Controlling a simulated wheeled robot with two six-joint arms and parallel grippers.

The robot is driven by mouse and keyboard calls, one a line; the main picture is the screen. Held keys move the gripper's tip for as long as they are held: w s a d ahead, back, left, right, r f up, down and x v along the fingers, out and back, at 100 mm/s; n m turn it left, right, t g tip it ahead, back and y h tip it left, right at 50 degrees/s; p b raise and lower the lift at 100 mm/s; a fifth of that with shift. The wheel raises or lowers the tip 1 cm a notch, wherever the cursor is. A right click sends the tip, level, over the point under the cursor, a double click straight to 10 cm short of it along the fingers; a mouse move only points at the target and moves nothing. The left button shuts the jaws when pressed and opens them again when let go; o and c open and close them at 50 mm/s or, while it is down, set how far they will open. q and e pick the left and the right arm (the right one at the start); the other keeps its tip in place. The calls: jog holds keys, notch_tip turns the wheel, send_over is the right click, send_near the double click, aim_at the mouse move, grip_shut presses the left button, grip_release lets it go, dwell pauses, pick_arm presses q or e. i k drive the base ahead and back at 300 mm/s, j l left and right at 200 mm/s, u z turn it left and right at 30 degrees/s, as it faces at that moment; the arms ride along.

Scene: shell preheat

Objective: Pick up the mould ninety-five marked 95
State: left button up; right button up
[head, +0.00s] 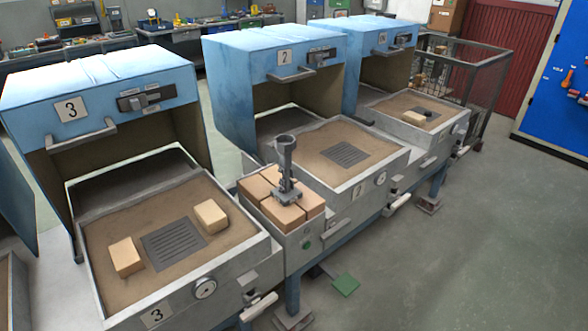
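No marking 95 can be read anywhere, so I cannot tell which thing is the mould ninety-five. A grey metal piece (286,168) with a cup-like top and a wider foot stands upright on the block-topped stand between stations 3 and 2. A small dark object (433,114) lies on the sand bed of the far right station, beside a pale block (414,118); it is too small to identify. Neither of my grippers is in view.
Three blue-hooded stations stand in a row, with sand trays (264,247) marked 3 and 2 (408,160) nearest. Two tan blocks (126,257) (211,216) flank the grate (174,244) in tray 3. A wire cage (490,75) stands behind. The floor at right is mostly clear.

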aim_at(285, 193)
jog(key=l+u, duration=0.1)
jog(key=u, duration=0.45)
jog(key=i+l+u, duration=0.2)
jog(key=l, duration=0.2)
jog(key=i+l+u, duration=0.25)
jog(key=l, duration=0.2)
jog(key=l+u, duration=0.2)
jog(key=l, duration=0.25)
jog(key=i+l+u, duration=0.2)
jog(key=l, duration=0.3)
jog(key=k, duration=0.1)
